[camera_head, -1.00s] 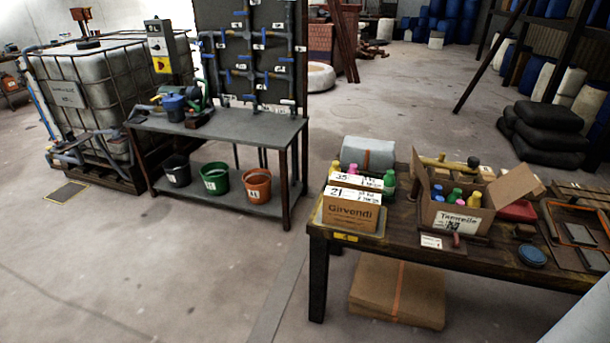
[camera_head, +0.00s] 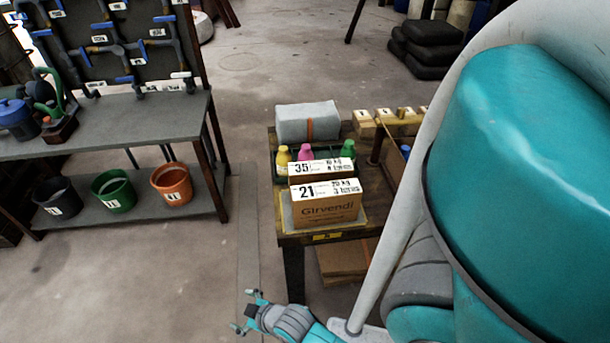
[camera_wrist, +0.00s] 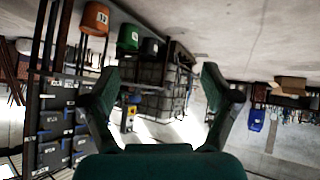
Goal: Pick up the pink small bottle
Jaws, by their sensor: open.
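My gripper (camera_head: 247,311) is low at the bottom of the head view, in front of and below the table, well apart from the bottle. In the wrist view my gripper (camera_wrist: 160,92) is open with nothing between its fingers. The pink bottle does not show in the wrist view.
A grey wrapped bundle (camera_head: 307,121) lies behind the bottles. A metal bench (camera_head: 150,122) with several buckets is at left. My arm covers the right side. Floor between is clear.

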